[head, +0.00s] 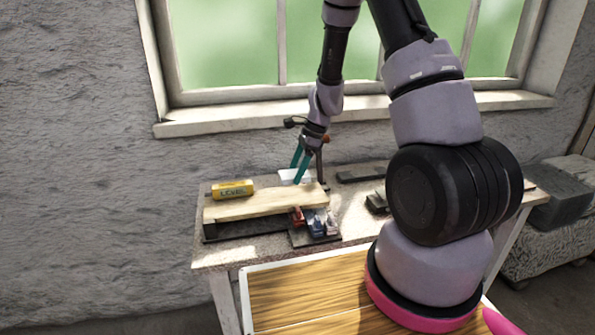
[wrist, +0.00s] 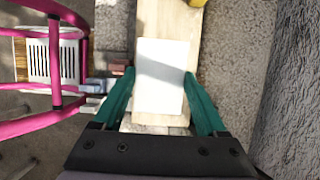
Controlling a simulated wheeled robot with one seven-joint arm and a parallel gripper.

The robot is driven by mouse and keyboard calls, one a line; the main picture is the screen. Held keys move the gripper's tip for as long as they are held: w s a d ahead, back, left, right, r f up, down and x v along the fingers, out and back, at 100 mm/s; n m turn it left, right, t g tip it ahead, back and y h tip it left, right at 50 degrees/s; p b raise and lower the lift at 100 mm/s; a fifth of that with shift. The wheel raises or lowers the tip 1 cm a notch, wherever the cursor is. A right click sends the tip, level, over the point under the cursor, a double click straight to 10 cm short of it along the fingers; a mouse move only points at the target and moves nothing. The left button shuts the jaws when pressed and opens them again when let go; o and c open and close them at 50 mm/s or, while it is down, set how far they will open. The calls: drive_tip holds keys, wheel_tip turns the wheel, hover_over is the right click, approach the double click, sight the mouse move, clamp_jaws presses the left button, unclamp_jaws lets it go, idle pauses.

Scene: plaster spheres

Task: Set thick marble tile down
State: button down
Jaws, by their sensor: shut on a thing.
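The marble tile (wrist: 160,95) is a white slab between the teal fingers of my gripper (wrist: 159,74) in the wrist view. The fingers press on its two long sides, so the gripper is shut on it. A shadow crosses the tile. In the head view the tile (head: 292,177) shows small and white, partly behind the fingers of my gripper (head: 299,172), over the right end of a pale wooden plank (head: 255,206). The plank also runs beneath the tile in the wrist view (wrist: 165,20). I cannot tell whether the tile touches the plank.
Small red and blue-grey items (head: 316,225) sit on a dark base in front of the plank. Dark flat pieces (head: 362,174) lie further right on the stone-topped table (head: 235,254). A window and rough wall stand behind.

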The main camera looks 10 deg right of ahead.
sight(292, 198)
drive_tip(key=shift+f, duration=2.8)
drive_tip(key=shift+f, duration=0.7)
unclamp_jaws()
drive_tip(key=shift+r, duration=0.15)
drive_tip(key=shift+r, duration=1.85)
